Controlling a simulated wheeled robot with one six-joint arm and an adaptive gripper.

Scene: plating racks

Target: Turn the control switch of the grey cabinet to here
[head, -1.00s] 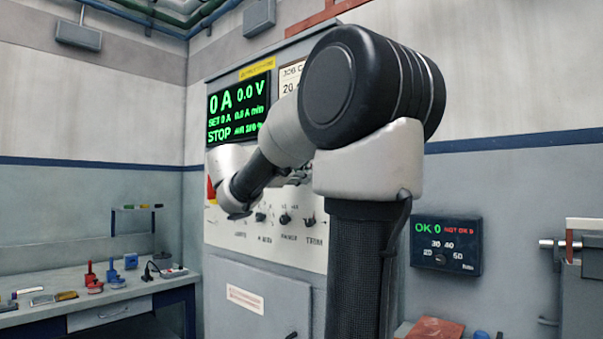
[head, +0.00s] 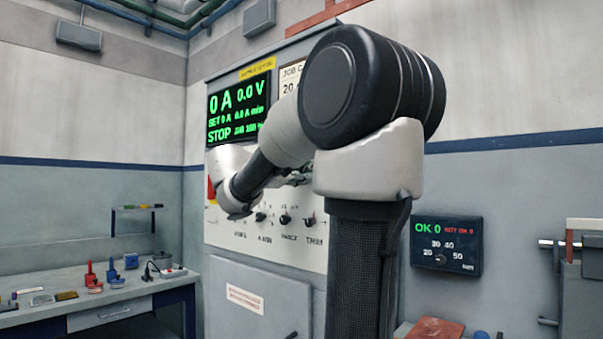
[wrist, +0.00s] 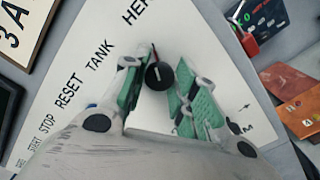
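The grey cabinet (head: 262,283) stands behind my arm in the head view, with a pale panel of small knobs and a green-lit display. In the wrist view a round black control switch (wrist: 159,76) with a light mark sits on the pale panel (wrist: 75,125). Printed words START, STOP, RESET, TANK and a partly cut-off HER run along the panel's left and top. My gripper (wrist: 158,70) has its green-padded fingers apart, one on each side of the switch. I see no clear grip on it. A thin dark-red bar shows just above the switch. In the head view my arm hides the fingers.
A workbench (head: 90,309) with small coloured items stands at the left. A dark counter box (head: 446,245) is on the wall to the right; a red padlock-like item (wrist: 243,40) shows in the wrist view. Brown plates (wrist: 289,82) lie at its right edge.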

